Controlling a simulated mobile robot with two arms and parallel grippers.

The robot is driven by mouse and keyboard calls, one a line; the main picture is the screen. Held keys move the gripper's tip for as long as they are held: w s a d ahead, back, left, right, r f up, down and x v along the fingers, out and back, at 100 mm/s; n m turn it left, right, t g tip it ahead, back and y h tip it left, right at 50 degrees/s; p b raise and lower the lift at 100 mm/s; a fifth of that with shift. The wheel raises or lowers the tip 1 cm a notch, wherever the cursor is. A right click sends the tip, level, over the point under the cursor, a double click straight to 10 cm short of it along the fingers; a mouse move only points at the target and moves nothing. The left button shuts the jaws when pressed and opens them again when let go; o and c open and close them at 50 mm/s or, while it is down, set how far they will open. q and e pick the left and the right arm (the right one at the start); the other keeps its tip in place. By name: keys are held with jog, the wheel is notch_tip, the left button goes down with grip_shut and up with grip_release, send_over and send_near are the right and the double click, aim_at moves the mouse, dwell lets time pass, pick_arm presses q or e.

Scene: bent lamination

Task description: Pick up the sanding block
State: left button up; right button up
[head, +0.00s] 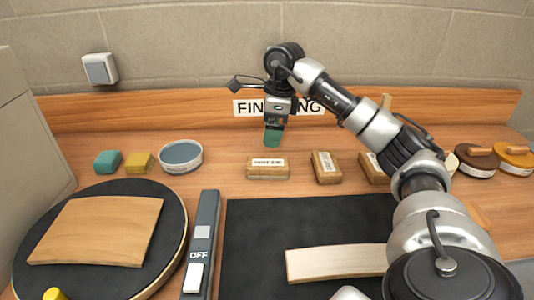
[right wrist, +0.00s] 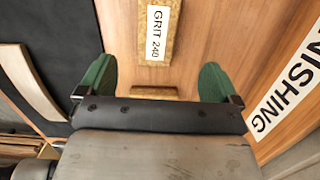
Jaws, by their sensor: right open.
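A tan sanding block (head: 268,174) with a white label lies on the wooden bench, left of two similar blocks. In the right wrist view a labelled block (right wrist: 173,22) reads "GRIT 240" and lies beyond the fingertips, in line with the gap between them. My right gripper (head: 274,136) points down, with green fingertips, above and slightly behind the left block in the head view. In the right wrist view the gripper (right wrist: 155,80) is open and empty, one finger on each side. My left gripper is not seen.
Two more tan blocks, the middle one (head: 326,167) and the right one (head: 371,168), stand close by. A black mat (head: 260,235) with a curved wood strip (head: 340,261) is in front. The "FINISHING" sign (head: 250,108) is on the back rail. A round dish (head: 181,157) stands left.

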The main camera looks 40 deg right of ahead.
send_over(268, 162)
jog(key=f, duration=0.4)
jog(key=shift+s+f, duration=0.2)
jog(key=shift+f, duration=0.05)
jog(key=shift+w+d+f, duration=0.1)
jog(key=shift+f, duration=0.55)
notch_tip(268, 162, down, 4)
jog(key=shift+r, duration=0.25)
jog(key=shift+a+f, duration=0.2)
jog(key=shift+f, duration=0.35)
jog(key=c, duration=1)
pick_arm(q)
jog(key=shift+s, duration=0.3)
pick_arm(e)
jog(key=shift+r, duration=0.1)
